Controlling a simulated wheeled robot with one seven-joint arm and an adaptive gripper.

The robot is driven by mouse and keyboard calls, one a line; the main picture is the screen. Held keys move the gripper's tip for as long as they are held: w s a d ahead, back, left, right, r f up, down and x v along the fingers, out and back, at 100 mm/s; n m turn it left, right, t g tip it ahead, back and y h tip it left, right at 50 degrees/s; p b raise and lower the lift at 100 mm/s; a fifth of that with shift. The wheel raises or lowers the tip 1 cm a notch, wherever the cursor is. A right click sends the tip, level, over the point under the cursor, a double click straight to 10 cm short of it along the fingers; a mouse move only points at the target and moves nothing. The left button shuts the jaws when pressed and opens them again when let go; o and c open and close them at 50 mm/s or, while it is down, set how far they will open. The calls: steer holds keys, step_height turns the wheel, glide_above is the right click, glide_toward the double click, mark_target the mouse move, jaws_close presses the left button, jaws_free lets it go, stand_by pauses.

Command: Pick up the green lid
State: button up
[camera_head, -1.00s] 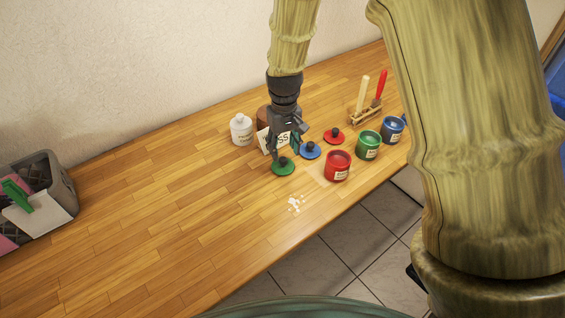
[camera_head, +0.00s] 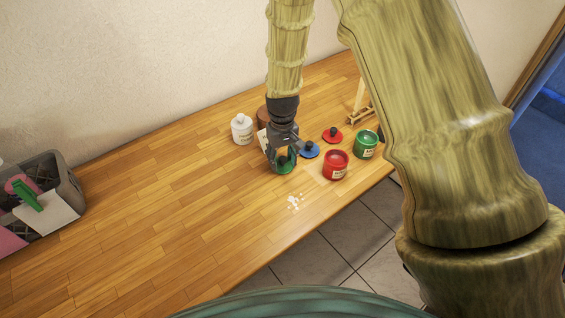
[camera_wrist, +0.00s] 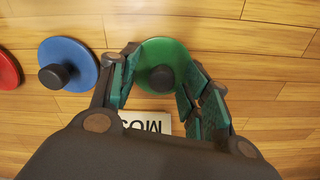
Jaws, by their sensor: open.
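The green lid (camera_wrist: 153,53) is a flat disc with a dark round knob (camera_wrist: 161,77), lying on the wooden worktop. In the wrist view the knob lies between the tips of my gripper (camera_wrist: 152,82), which is open. In the head view the green lid (camera_head: 284,168) is partly covered by my gripper (camera_head: 280,160), which is directly over it. I cannot tell whether the fingers touch the lid or knob.
A blue lid (camera_head: 309,150) and a red lid (camera_head: 333,135) lie close by. A red jar (camera_head: 335,166), a green jar (camera_head: 366,145) and a white bottle (camera_head: 242,130) stand near. A card (camera_wrist: 146,122) is by my gripper. The worktop's left is mostly clear.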

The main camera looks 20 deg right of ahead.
steer(key=c, duration=1)
steer(key=shift+c, duration=0.2)
steer(key=shift+r, duration=0.15)
